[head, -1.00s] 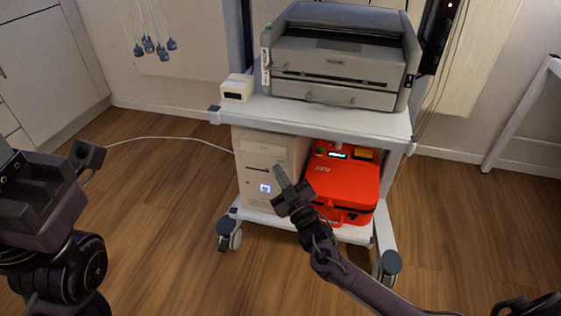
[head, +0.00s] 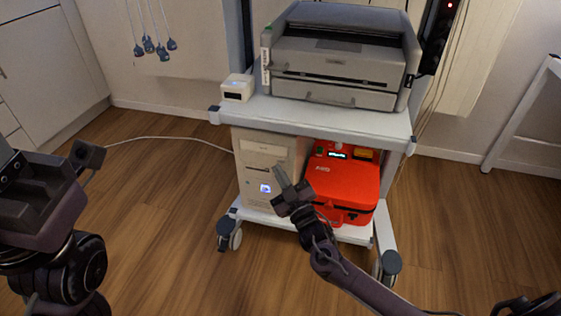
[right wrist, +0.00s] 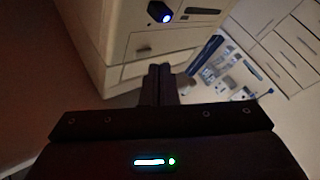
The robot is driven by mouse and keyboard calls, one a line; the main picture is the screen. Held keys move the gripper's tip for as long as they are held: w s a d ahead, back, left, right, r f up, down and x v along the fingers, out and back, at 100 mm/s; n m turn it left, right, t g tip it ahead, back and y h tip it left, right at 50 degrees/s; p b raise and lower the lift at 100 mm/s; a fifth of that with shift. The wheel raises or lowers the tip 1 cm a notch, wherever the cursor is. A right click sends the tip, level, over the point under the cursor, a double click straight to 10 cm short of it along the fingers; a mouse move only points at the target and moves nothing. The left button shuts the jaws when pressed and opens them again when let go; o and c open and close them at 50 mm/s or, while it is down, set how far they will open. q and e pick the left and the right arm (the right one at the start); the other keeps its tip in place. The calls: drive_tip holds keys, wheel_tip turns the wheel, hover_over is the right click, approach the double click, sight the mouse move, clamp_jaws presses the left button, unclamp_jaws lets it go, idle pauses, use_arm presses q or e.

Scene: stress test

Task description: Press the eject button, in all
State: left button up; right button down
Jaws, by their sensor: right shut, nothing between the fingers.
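A beige computer tower (head: 246,185) stands on the lower shelf of a white cart. It has a drive panel (head: 262,148) near the top of its front and a lit blue-white power button (head: 265,188) lower down. I cannot make out the eject button itself. My right gripper (head: 279,171) is shut and empty, its tip in front of the tower's face. In the right wrist view the shut fingers (right wrist: 160,70) point at the tower front (right wrist: 115,30), near a slotted panel, with the lit button (right wrist: 160,12) above.
A red case (head: 345,185) sits right of the tower, close to my right gripper. A grey printer (head: 340,60) and a small white box (head: 237,88) stand on the cart's top shelf (head: 330,118). A white cable (head: 165,138) runs left from the tower. The floor in front is clear.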

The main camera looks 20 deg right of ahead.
drive_tip(key=shift+w+d, duration=0.25)
drive_tip(key=shift+w, duration=0.1)
